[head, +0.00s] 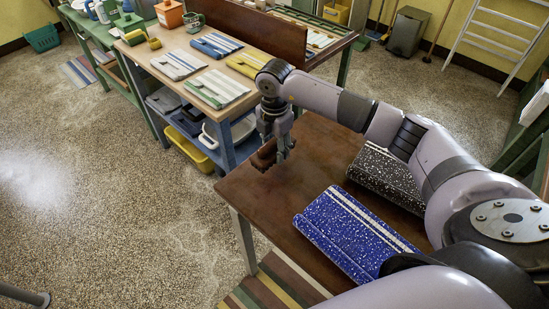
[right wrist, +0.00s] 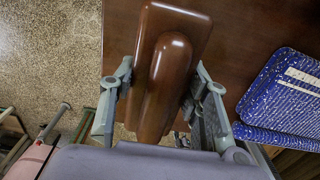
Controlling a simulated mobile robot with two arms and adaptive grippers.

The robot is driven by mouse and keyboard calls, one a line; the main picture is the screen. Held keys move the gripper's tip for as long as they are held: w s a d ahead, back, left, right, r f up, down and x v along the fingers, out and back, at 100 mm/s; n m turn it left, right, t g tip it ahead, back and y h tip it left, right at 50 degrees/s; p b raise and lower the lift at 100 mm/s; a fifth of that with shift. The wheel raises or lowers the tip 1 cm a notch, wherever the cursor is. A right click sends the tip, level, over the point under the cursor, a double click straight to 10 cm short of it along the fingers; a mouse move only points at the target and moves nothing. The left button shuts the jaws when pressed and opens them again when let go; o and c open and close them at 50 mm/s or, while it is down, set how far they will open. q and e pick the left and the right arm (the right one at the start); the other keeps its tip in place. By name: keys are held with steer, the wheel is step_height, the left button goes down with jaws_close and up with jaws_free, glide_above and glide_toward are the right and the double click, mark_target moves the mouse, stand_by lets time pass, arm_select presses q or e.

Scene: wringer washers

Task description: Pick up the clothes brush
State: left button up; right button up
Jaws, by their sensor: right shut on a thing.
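The clothes brush (head: 263,155) is dark brown with a glossy, rounded wooden handle on a flat back. It is at the far left part of the brown table (head: 314,151). My right gripper (head: 278,151) points down over it and is shut on it. In the right wrist view the brush (right wrist: 166,75) sits between the two fingers, its handle running lengthwise in the picture. I cannot tell whether its underside touches the table. My left gripper is not in view.
A blue speckled folded item (head: 350,232) and a black speckled one (head: 388,178) lie on the table to the right. Behind stands a wooden-topped bench (head: 203,58) with folded cloths, with a yellow basin (head: 190,148) below. Open floor (head: 110,190) lies left.

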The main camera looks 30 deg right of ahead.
step_height(320, 180, up, 14)
steer(key=b, duration=0.2)
step_height(320, 180, up, 9)
steer(key=p, duration=0.7)
glide_above(274, 139)
steer(key=shift+f, duration=0.2)
